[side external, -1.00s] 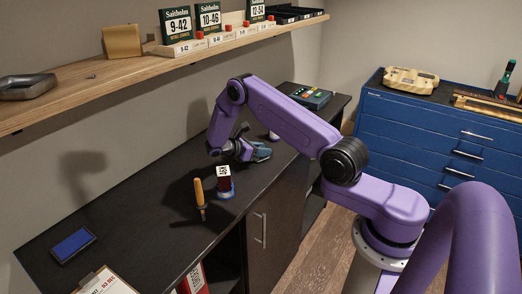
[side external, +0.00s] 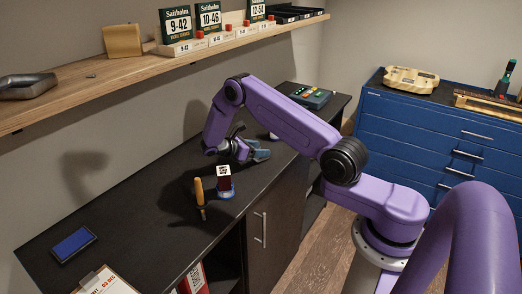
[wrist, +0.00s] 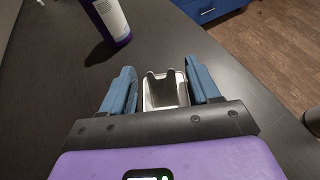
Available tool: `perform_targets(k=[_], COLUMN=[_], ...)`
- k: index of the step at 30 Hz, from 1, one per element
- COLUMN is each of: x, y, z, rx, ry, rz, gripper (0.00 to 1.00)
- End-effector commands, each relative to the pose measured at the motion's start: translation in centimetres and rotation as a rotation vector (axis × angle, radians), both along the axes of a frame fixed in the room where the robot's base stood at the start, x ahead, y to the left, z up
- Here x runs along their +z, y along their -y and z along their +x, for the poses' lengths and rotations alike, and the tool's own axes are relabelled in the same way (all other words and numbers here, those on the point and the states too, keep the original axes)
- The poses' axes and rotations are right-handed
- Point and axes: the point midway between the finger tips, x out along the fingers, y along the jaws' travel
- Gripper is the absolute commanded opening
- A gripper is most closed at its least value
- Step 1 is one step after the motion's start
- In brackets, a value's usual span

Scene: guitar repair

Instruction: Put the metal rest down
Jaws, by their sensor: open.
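The metal rest (wrist: 165,92), a small silver cradle with two upright sides, sits between my fingers in the wrist view. It looks to be on or just above the dark bench top (wrist: 60,95); I cannot tell which. My gripper (wrist: 163,85) is open, with a blue finger on each side of the rest and a gap visible at both. In the side view my gripper (side external: 258,152) is low over the bench, near its front edge. I cannot make out the rest clearly there.
A white and purple bottle (wrist: 106,18) stands close ahead in the wrist view. A blue pad (side external: 73,244) lies farther left, with bare bench between.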

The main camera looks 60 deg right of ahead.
Motion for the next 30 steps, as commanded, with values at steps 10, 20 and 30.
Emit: perform_targets(k=[10,20,30], x=[2.7,4.0,8.3], y=[-6.0,-8.9,-15.4], z=[2.6,3.7,2.7], rx=[0.004,0.001,0.053], ry=[0.001,0.002,0.169], rz=[-0.002,0.001,0.151], gripper=[0.61,0.61,0.61])
